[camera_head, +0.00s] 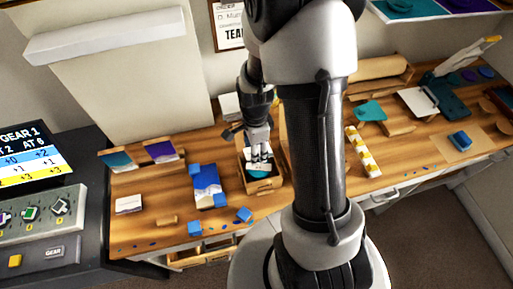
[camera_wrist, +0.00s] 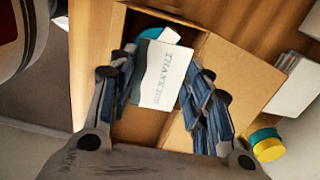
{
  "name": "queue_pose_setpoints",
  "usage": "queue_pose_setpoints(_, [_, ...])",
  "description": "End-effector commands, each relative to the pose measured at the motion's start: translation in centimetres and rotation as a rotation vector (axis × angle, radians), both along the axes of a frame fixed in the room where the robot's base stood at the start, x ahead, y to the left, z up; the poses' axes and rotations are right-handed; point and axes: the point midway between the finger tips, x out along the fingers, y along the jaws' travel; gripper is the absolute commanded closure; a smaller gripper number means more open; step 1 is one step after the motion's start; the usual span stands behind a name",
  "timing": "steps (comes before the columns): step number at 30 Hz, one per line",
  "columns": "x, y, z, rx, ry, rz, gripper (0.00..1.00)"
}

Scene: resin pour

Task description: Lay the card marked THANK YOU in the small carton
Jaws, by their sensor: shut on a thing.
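The white card marked THANK YOU (camera_wrist: 165,76) shows in the wrist view between the fingers of my gripper (camera_head: 260,159), which are shut on it. The open small carton (camera_wrist: 238,72) lies beneath the card, its flaps spread. In the head view, the carton (camera_head: 277,184) stands on the wooden bench, with my gripper directly over its opening. A teal round thing (camera_wrist: 158,35) and a white piece show inside the carton, partly hidden by the card. I cannot tell whether the card touches the carton's floor.
A pile of white cards (camera_head: 129,204) lies at the bench's left. A yellow-and-white striped strip (camera_head: 361,152) lies to the right. A yellow-and-teal roll (camera_wrist: 266,145) shows in the wrist view.

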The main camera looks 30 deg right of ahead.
Motion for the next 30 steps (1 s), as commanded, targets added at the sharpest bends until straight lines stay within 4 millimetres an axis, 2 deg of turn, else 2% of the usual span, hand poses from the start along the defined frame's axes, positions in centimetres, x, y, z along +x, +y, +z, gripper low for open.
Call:
queue_pose_setpoints(11, [-0.2, -0.2, -1.7, 0.000, 0.000, -0.053, 0.62])
queue_pose_setpoints(24, [-0.2, -0.2, -6.8, 0.000, 0.001, -0.051, 0.62])
queue_pose_setpoints(30, [-0.2, -0.2, -8.2, 0.000, -0.001, -0.051, 0.62])
